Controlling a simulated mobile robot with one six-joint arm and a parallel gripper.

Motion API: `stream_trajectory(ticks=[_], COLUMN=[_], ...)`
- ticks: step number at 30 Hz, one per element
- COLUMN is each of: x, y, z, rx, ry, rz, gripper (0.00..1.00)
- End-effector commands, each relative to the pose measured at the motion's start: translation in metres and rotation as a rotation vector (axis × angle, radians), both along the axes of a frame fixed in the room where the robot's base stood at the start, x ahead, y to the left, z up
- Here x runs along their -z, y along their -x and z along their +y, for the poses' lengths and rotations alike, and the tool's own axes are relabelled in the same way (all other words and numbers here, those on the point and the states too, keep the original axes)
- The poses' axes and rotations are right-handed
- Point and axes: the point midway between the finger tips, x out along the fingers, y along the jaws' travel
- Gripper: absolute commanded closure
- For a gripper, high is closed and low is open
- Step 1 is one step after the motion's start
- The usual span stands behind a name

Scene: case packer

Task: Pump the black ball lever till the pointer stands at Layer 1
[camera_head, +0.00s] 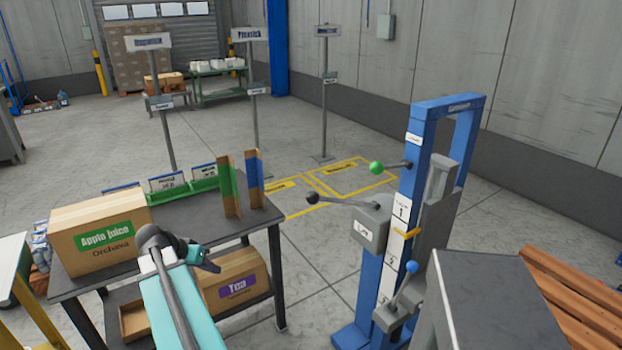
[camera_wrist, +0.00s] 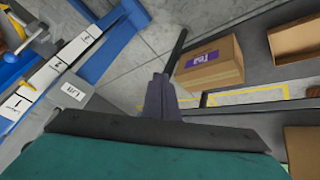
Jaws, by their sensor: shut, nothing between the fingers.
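The black ball lever (camera_head: 313,198) sticks out to the left from a grey box (camera_head: 370,228) on the blue lift column (camera_head: 413,170) in the head view. Its arm lies about level. The yellow-orange pointer (camera_head: 407,233) stands at the lower edge of the label marked 1 (camera_head: 401,211), near the border with the label below. My gripper (camera_head: 208,257) is shut and empty, left of the black ball and apart from it, in front of the table. In the wrist view my gripper (camera_wrist: 175,60) points toward the floor, and the LIFT plate (camera_wrist: 73,92) shows at left. I cannot make out the black ball there.
A green ball lever (camera_head: 376,168) and a blue ball lever (camera_head: 412,267) are on the same column. A dark table (camera_head: 240,226) holds an Apple Juice carton (camera_head: 100,235); a Tea carton (camera_head: 235,283) sits below. A grey cabinet (camera_head: 495,300) stands front right. Floor between table and column is clear.

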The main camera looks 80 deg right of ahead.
Motion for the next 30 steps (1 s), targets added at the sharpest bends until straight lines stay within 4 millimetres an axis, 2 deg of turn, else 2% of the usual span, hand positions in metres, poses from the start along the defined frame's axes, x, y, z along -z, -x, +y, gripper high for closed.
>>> stream_trajectory(ticks=[1,9,18,21,24,30], x=[-0.027,-0.140,-0.263,-0.292,-0.310,-0.321], y=[0.013,0.088,0.185,0.211,0.227,0.238], z=[-0.015,-0.074,-0.111,-0.115,-0.116,-0.117], rx=[0.049,0.308,0.587,0.654,0.699,0.727], ry=[0.034,0.210,0.411,0.462,0.497,0.519], rz=[-0.015,-0.083,-0.152,-0.166,-0.177,-0.182], gripper=[1.00,1.00,1.00,1.00,1.00,1.00])
